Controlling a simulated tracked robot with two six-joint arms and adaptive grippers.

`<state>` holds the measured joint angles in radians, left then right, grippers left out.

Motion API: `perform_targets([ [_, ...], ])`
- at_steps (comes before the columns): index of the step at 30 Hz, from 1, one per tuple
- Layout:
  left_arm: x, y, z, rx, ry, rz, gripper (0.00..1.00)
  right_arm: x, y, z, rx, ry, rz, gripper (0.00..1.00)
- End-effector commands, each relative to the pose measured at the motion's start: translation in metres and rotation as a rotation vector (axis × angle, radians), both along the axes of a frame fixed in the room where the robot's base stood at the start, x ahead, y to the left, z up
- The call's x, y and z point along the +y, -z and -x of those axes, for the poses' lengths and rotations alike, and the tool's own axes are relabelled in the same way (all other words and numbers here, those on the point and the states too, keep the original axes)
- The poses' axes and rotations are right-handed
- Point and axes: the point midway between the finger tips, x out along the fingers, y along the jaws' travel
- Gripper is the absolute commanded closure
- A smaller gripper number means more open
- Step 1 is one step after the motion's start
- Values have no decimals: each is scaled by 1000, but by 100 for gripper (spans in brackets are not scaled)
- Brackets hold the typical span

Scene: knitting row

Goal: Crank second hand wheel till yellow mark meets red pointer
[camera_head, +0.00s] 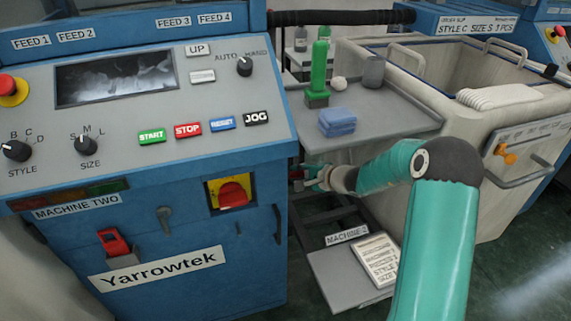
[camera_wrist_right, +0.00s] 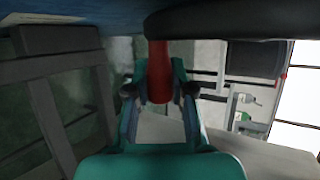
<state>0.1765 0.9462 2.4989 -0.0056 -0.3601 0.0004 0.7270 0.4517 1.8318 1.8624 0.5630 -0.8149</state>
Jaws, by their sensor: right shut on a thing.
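My right gripper (camera_head: 311,176) is low at the right side of the blue Machine Two, under the grey shelf. In the right wrist view it (camera_wrist_right: 160,90) is shut on a red handle (camera_wrist_right: 159,72). The handle comes down from the dark rim of a hand wheel (camera_wrist_right: 235,20), which cuts across the top of that view. In the head view the wheel is hidden by the machine's side. I see no yellow mark, and I cannot make out a red pointer for certain. My left gripper is not in view.
Machine Two's panel (camera_head: 215,78) fills the left. The grey shelf (camera_head: 400,115) above my right forearm holds a green bottle (camera_head: 319,68), blue folded cloths (camera_head: 338,121) and a grey cup (camera_head: 373,70). A pale bin (camera_head: 460,125) stands to the right. A low plate (camera_head: 335,285) lies below.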

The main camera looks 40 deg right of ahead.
Motion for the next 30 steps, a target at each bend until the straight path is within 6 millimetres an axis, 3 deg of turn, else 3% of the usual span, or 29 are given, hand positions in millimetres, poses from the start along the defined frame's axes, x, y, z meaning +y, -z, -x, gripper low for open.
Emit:
perform_targets([
  [5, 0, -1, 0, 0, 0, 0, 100, 1, -6, 13, 42, 8, -13, 100],
  [15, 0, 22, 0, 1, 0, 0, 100, 7, -27, 25, 38, 6, -9, 100],
  [30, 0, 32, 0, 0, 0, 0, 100, 8, -57, 30, 34, 7, -9, 100],
])
